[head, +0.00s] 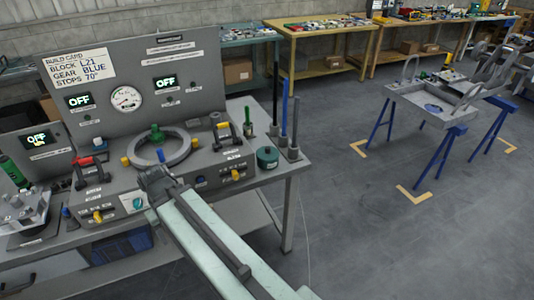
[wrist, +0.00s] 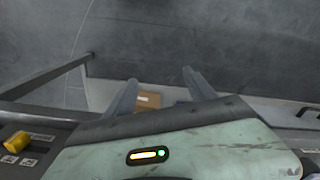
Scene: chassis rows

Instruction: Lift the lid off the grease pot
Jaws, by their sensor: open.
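A squat dark green pot (head: 267,158) with a small knob on its top stands near the right end of the bench in the head view. It looks like the grease pot, with its lid on. My gripper (head: 150,178) is at the front of the bench's grey console, to the left of the pot and apart from it. In the wrist view my gripper (wrist: 162,90) has its two fingers spread, with nothing between them. The pot does not show in the wrist view.
Upright black and blue rods (head: 284,110) stand right beside the pot. A small pot with a green-handled brush (head: 247,124) is behind it. The console (head: 205,165) carries levers, a grey ring (head: 162,148) and yellow knobs. Floor to the right is clear up to a blue-legged stand (head: 430,108).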

